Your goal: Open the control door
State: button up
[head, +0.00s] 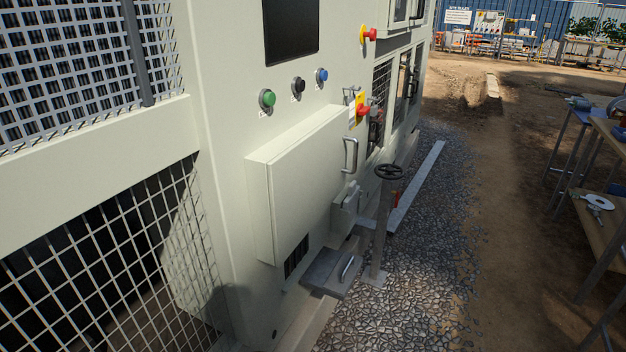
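A pale cream box with a flat front door (310,185) sticks out from the chiller's side wall, in the middle of the head view. It looks shut. A metal bar handle (350,155) stands near the right edge of this box; I cannot tell for sure whether it is fixed to the door or to the wall beside it. My gripper is not in view.
Green (267,98), black (298,86) and blue (321,75) buttons sit above the box. A handwheel on a post (383,220) and a low grey box with a handle (330,272) stand close by. Gravel (430,270) lies clear to the right; workbenches (600,150) stand beyond.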

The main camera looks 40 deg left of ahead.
aim_at(304, 179)
jog(key=z, duration=0.65)
jog(key=k, duration=0.1)
jog(key=u, duration=2.25)
jog(key=k, duration=0.85)
jog(key=z, duration=0.15)
jog(key=i, duration=0.8)
jog(key=u, duration=0.05)
